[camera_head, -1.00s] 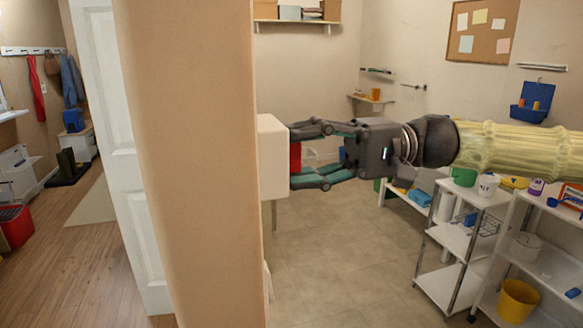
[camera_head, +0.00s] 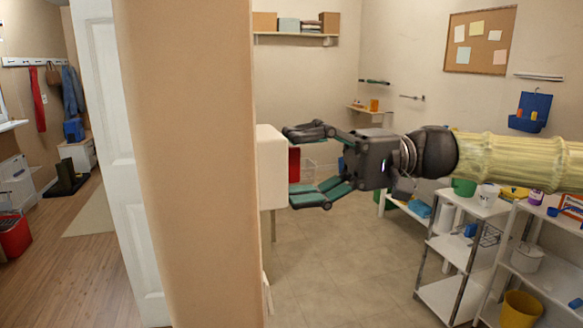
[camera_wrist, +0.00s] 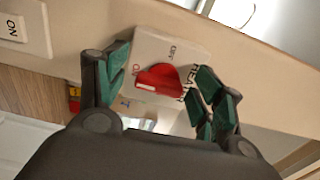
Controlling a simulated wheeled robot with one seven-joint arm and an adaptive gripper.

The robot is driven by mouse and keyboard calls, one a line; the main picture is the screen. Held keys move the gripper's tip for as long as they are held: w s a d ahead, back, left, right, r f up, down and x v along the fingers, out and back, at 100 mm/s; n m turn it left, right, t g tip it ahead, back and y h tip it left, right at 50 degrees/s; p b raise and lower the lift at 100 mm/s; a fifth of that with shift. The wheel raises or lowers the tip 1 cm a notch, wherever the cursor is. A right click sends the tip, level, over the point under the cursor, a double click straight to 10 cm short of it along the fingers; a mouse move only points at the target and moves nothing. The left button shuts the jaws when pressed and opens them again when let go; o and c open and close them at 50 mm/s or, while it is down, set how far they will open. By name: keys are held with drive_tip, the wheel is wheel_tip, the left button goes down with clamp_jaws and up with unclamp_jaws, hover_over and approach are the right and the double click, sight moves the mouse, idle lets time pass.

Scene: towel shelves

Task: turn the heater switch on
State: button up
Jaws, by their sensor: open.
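The heater switch is a white box (camera_head: 271,166) on the edge of a tan wall, with a red knob (camera_head: 294,164) facing my gripper. In the wrist view, the red knob (camera_wrist: 160,79) sits on a white plate (camera_wrist: 160,45) lettered OFF, HEATER and red lettering at left. A white mark on the knob's left part lies near the red lettering. My gripper (camera_head: 296,166) is open, with one finger above and one below the knob in the head view. In the wrist view my gripper (camera_wrist: 163,82) has fingers on both sides of the knob, seemingly apart from it.
Another white switch plate (camera_wrist: 22,27) marked ON is at the wrist view's upper left. The tan wall (camera_head: 195,165) and white door (camera_head: 120,160) stand left of the heater box. Shelving (camera_head: 455,247) stands at the right. The floor (camera_head: 340,270) below my gripper is clear.

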drive_tip(key=v, duration=1.2)
